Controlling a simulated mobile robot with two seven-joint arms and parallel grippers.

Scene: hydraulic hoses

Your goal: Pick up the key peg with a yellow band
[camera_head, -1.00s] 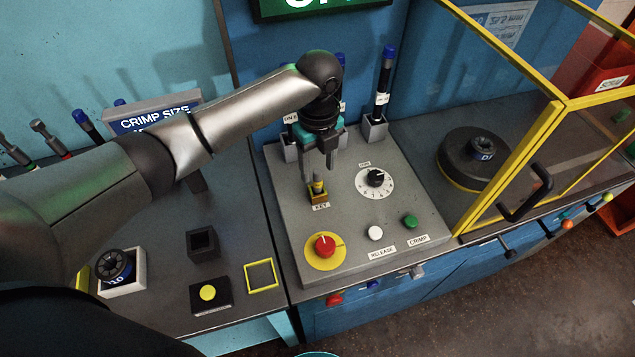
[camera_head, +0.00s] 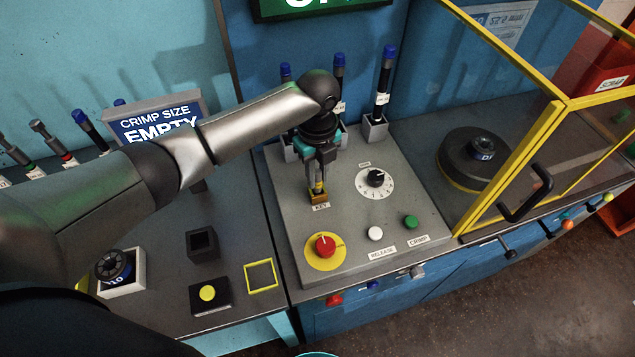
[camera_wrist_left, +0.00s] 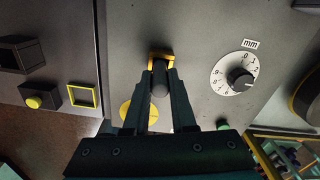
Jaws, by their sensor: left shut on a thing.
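The key peg (camera_head: 319,188) with a yellow band stands upright at the yellow-edged KEY socket (camera_head: 319,198) on the grey control panel. My left gripper (camera_head: 318,182) points down over the socket and is shut on the peg. In the left wrist view the grey peg top (camera_wrist_left: 160,80) sits between the two fingertips, with the yellow socket edge (camera_wrist_left: 160,54) just beyond. The fingers hide part of the peg. I cannot tell how deep the peg sits in the socket. My right gripper is not in view.
The panel carries a dial (camera_head: 375,180), a red knob (camera_head: 325,246), a white button (camera_head: 375,233) and a green button (camera_head: 411,222). Blue-capped hoses stand in holders behind the arm, one at the right (camera_head: 384,85). A yellow-framed guard (camera_head: 510,160) stands to the right.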

